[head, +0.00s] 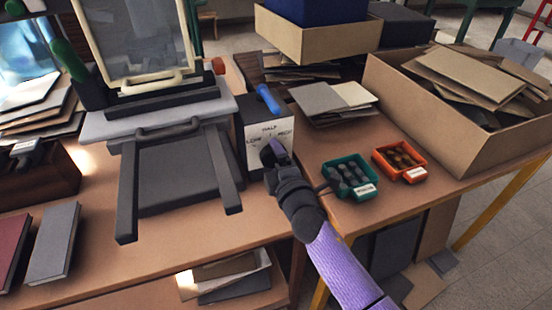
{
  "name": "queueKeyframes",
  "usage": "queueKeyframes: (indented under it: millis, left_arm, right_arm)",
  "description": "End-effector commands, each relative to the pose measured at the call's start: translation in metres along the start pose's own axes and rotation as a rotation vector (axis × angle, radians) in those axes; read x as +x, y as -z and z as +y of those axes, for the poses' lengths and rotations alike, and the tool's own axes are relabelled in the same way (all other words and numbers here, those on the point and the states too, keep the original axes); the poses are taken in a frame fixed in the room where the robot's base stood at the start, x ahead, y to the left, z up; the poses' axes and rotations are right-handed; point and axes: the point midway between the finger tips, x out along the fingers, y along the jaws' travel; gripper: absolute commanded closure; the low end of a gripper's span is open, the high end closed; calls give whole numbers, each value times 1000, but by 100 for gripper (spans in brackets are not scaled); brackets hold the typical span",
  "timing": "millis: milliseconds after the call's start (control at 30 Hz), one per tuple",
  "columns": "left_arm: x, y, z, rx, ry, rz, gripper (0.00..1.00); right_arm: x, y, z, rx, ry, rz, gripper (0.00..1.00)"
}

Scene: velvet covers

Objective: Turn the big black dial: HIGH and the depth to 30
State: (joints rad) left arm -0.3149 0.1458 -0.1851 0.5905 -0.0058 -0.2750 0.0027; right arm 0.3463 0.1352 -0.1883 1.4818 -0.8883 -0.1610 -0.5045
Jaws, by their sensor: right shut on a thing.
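A dark control box (246,118) stands on the table at the right of a grey and black press (160,125). Its pale front plate (285,126) carries small lettering: HALF shows at the top, with words to the left and right too small to read surely. A blue handle (268,99) sits on top of the box. My right gripper (272,152) reaches in from the lower right against the plate and is shut on the black dial. The gripper hides the dial, so its pointer setting cannot be read. No depth setting of 30 is readable. My left gripper is out of view.
A green tray (333,184) and an orange tray (421,172) of small parts lie close right of my right arm. A large cardboard box (480,145) stands behind them. Books (55,240) lie at the left.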

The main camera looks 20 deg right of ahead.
Motion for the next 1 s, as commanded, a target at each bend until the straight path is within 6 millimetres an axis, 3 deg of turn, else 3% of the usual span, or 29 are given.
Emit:
queueKeyframes:
  millis: [233, 667, 700, 733, 1000]
  left_arm:
    - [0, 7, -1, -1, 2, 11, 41]
    - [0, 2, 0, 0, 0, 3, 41]
    - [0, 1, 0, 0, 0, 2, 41]
    - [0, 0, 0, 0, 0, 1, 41]
    - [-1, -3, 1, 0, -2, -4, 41]
  right_arm:
    - [0, 0, -1, 47, 3, 0, 72]
    - [0, 0, -1, 52, 3, -1, 72]
    - [0, 0, -2, 52, 3, -1, 6]
    - [0, 0, -2, 52, 3, -1, 0]
    - [-3, 0, 0, 52, 2, 0, 0]
